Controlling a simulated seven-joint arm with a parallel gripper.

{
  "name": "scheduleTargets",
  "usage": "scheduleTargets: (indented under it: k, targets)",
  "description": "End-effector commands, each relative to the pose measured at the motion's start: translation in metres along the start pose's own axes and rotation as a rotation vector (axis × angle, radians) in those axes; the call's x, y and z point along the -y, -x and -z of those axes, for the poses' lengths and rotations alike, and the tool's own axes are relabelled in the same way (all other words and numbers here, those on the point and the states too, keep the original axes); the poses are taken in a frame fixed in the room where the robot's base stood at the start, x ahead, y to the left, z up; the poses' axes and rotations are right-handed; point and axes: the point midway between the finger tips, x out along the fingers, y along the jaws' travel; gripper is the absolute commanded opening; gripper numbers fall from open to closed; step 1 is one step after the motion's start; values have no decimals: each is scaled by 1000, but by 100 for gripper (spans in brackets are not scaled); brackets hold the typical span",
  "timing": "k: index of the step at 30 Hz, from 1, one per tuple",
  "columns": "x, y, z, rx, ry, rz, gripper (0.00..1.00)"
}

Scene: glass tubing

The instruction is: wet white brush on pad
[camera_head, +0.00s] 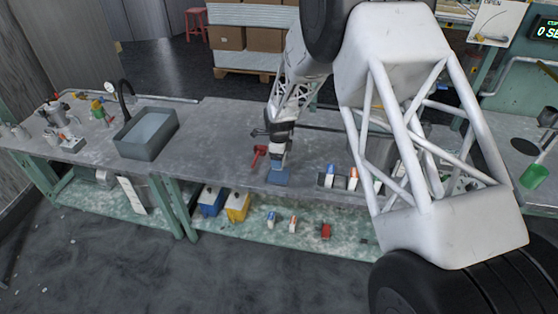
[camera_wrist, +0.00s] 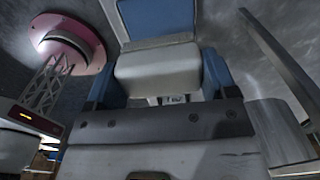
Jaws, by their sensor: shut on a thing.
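My gripper (camera_head: 279,163) points down over the bench, just above or at a flat blue pad (camera_head: 278,178). In the wrist view, the blue fingers of my gripper (camera_wrist: 158,88) are shut on a pale, whitish block, the white brush (camera_wrist: 158,70). The blue pad (camera_wrist: 157,17) lies just beyond the brush, in a pale frame. I cannot tell whether the brush touches the pad. Its bristles are not visible, and the brush is too small to make out in the head view.
A red fixture (camera_head: 259,153) stands close left of my gripper. Blue-topped (camera_head: 330,171) and orange-topped (camera_head: 352,177) items stand to the right. A sink (camera_head: 148,136) is at the left. A blue bin (camera_head: 211,201) and a yellow bin (camera_head: 237,206) sit on the shelf below.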

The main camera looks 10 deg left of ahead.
Motion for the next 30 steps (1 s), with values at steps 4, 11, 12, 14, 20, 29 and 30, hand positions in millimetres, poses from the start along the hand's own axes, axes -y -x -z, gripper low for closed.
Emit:
scheduleTargets:
  k: [4,11,12,14,20,29,30]
  targets:
    - [0,9,0,1,0,2,59]
    - [0,14,0,1,0,1,59]
    - [0,14,0,1,0,1,59]
    - [0,14,0,1,0,1,59]
    - [0,14,0,1,0,1,59]
    - [0,14,0,1,0,1,59]
    - [0,14,0,1,0,1,59]
